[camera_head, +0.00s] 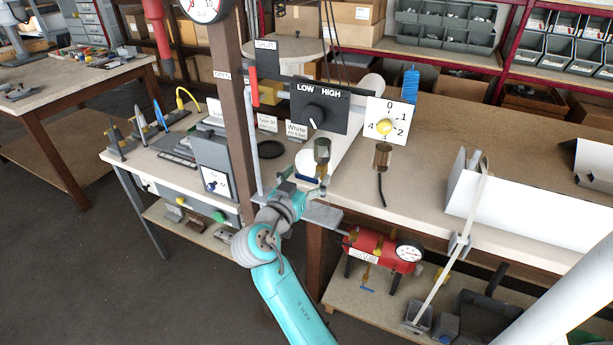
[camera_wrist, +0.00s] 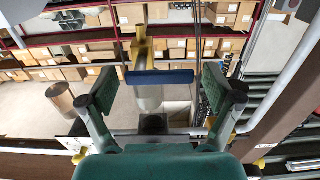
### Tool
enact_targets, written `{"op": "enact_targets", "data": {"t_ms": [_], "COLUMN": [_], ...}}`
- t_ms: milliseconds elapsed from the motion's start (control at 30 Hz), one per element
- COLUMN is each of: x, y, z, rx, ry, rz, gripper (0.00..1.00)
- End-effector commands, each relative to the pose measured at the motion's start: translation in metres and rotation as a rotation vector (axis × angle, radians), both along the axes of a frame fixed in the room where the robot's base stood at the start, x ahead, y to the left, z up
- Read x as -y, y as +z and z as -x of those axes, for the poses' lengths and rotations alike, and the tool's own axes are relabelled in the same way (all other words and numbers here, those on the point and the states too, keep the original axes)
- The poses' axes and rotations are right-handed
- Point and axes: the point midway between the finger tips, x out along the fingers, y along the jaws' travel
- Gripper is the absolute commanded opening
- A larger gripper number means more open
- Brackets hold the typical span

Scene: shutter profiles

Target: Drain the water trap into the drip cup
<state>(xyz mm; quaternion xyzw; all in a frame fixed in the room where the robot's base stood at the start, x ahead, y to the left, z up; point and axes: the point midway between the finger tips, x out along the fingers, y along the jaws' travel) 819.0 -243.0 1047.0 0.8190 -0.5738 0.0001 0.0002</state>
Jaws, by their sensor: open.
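What looks like the water trap (camera_head: 322,150) is a brass-coloured body with a pale bowl, hanging left of the numbered dial. In the wrist view a brass fitting (camera_wrist: 143,47) and a pale bowl (camera_wrist: 149,99) show beyond a dark blue bar (camera_wrist: 160,77). My gripper (camera_head: 306,185) is just below and left of the trap. In the wrist view my gripper (camera_wrist: 160,80) is open, its fingers apart on either side of the bar. I cannot tell how far the bar is from the fingers. I cannot pick out the drip cup with certainty.
A brown cylinder (camera_head: 382,156) with a black hose hangs under the numbered dial (camera_head: 389,118). A LOW/HIGH knob panel (camera_head: 318,107) is above my gripper. A post (camera_head: 238,110) stands to the left. A red tank (camera_head: 372,250) with a gauge is below right.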

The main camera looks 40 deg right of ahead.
Motion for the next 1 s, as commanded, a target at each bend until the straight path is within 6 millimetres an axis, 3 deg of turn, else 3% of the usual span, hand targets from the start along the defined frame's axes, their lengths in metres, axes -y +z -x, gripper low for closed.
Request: {"op": "enact_targets", "data": {"t_ms": [133, 167, 300, 400, 767, 1000], "x": [-0.0001, -0.0001, -0.0002, -0.0002, -0.0003, -0.0006], "y": [-0.0001, -0.0001, -0.0001, -0.0001, -0.0012, -0.0042], "z": [-0.0001, 0.0, 0.0001, 0.0001, -0.0002, -0.001], "rx": [0.0, 0.0, 0.0, 0.0, -0.044, -0.181], "ry": [0.0, 0.0, 0.0, 0.0, 0.0, 0.0], "rz": [0.0, 0.0, 0.0, 0.0, 0.015, 0.065], "gripper": [0.9, 0.85, 0.5, 0.29, 0.29, 0.29]}}
